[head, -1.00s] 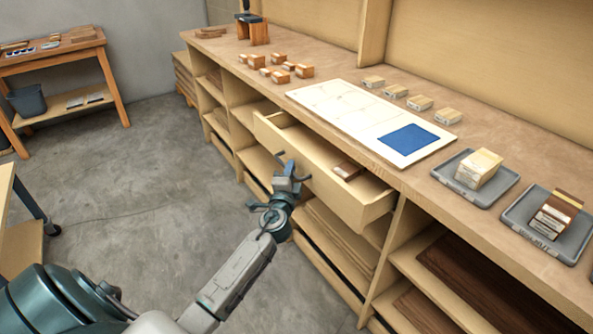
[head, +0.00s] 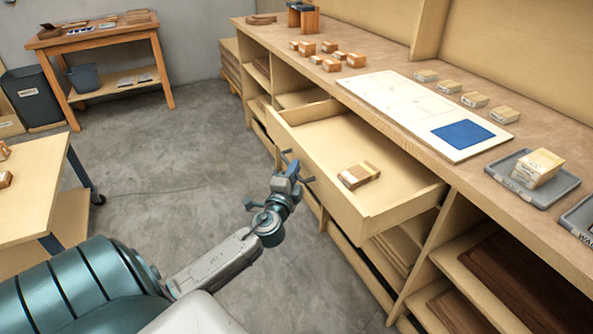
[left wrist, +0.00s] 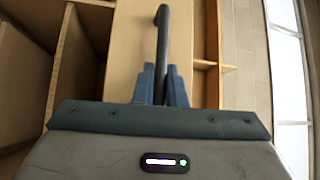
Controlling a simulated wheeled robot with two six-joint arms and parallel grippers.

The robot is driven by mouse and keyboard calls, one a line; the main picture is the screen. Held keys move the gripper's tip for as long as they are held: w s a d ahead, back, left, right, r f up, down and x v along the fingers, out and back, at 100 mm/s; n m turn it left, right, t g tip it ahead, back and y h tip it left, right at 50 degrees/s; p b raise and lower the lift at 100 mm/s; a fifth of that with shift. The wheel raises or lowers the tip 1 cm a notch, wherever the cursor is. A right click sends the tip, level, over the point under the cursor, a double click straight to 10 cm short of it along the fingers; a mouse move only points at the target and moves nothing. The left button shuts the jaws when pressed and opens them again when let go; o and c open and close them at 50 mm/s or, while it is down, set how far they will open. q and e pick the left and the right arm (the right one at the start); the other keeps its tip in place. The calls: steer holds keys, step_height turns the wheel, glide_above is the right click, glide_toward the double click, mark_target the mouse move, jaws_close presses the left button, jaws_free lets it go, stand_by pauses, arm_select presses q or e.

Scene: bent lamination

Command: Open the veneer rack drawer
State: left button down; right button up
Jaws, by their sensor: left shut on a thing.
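The veneer rack drawer (head: 400,207) is a light wooden drawer pulled well out of the rack under the long bench. A small stack of brown veneer pieces (head: 359,175) lies inside it. My left gripper (head: 288,168) is at the drawer's front, shut on a dark bar handle. The handle (left wrist: 162,45) shows in the left wrist view as a dark bar between the two blue fingers, with the drawer front (left wrist: 133,60) behind it. My right gripper is not in the head view.
The benchtop (head: 385,75) above holds a white board (head: 400,103) with a blue square, several small wood blocks and a grey tray (head: 561,190). A table (head: 52,198) stands at the left. Clear grey floor (head: 170,150) lies between.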

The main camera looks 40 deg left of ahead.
arm_select(q)
steer(key=c, duration=1.5)
jaws_free()
steer(key=shift+s, duration=0.1)
